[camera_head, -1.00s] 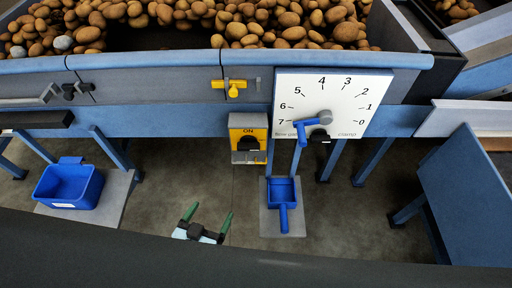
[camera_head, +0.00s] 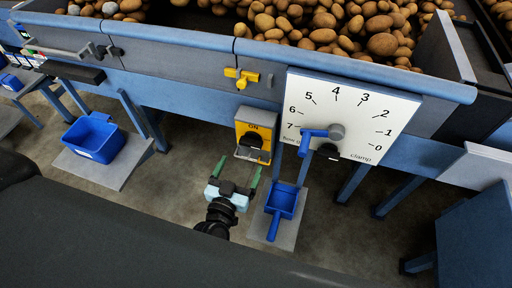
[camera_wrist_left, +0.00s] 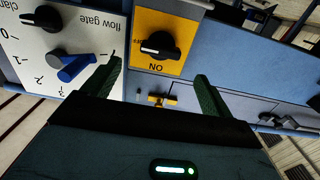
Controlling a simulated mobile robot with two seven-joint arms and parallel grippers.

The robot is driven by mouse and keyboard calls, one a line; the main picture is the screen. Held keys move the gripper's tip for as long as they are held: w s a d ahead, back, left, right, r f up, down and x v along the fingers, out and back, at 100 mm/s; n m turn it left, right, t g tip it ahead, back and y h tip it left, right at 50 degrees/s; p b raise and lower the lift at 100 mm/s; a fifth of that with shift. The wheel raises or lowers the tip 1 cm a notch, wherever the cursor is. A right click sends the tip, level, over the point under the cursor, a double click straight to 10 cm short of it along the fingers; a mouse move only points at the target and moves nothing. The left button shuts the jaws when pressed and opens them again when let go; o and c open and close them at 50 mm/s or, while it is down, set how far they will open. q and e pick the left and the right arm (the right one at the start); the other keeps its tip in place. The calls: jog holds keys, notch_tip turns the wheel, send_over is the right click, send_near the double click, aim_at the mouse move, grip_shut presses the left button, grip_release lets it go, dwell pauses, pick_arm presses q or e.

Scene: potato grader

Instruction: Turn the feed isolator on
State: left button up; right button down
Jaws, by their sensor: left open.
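The feed isolator is a yellow plate (camera_head: 241,127) with a black rotary knob (camera_head: 250,142), on the front of the grader below the blue rail. In the left wrist view it appears upside down, with the yellow plate (camera_wrist_left: 178,22) marked ON and the black knob (camera_wrist_left: 159,45); the knob's white mark points left, toward small lettering that looks like OFF. My left gripper (camera_head: 239,169) is open and empty just below and in front of the isolator. Its green fingers (camera_wrist_left: 159,73) are spread apart in the wrist view, with the knob seen between them, apart from it. My right gripper is out of view.
A white dial panel (camera_head: 348,110) with a blue lever (camera_head: 312,137) and a black clamp knob (camera_head: 328,151) sits right of the isolator. A yellow valve handle (camera_head: 241,76) is above it. A blue scoop (camera_head: 281,199) stands below right, a blue bin (camera_head: 93,137) at left.

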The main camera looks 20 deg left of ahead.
aim_at(249, 146)
pick_arm(q)
jog(key=shift+w+r, duration=0.1)
jog(key=shift+w, duration=0.1)
jog(key=shift+w+d, duration=0.1)
jog(key=shift+w, duration=3.8)
jog(key=shift+c, duration=0.2)
jog(key=c, duration=0.9)
